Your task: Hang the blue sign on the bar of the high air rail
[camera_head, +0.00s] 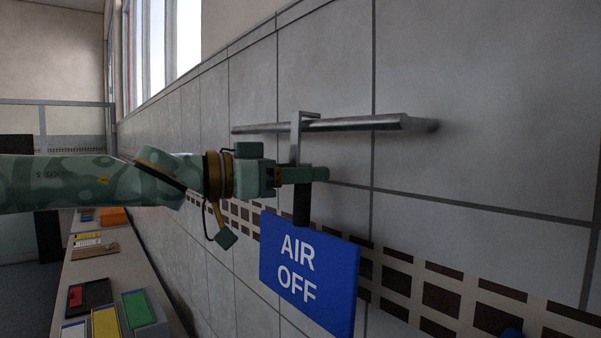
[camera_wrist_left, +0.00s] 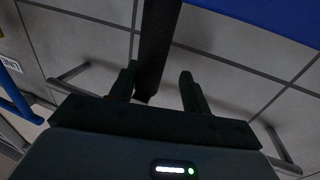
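The blue sign (camera_head: 308,272), lettered "AIR OFF", hangs upright below its stem; its blue edge also shows in the left wrist view (camera_wrist_left: 265,18). Its metal hook (camera_head: 297,130) reaches up to the bar of the air rail (camera_head: 360,123), and its top appears to lie over the bar. My left gripper (camera_head: 302,175) is at the stem, below the bar. In the left wrist view its two fingers stand apart on either side of the dark stem (camera_wrist_left: 158,45), with a gap visible on the right side. My right gripper is not in view.
The rail is mounted on a tiled wall (camera_head: 480,130). A counter (camera_head: 95,265) runs along the wall at lower left, with a green block (camera_head: 138,309), a yellow block (camera_head: 105,322) and other items on it.

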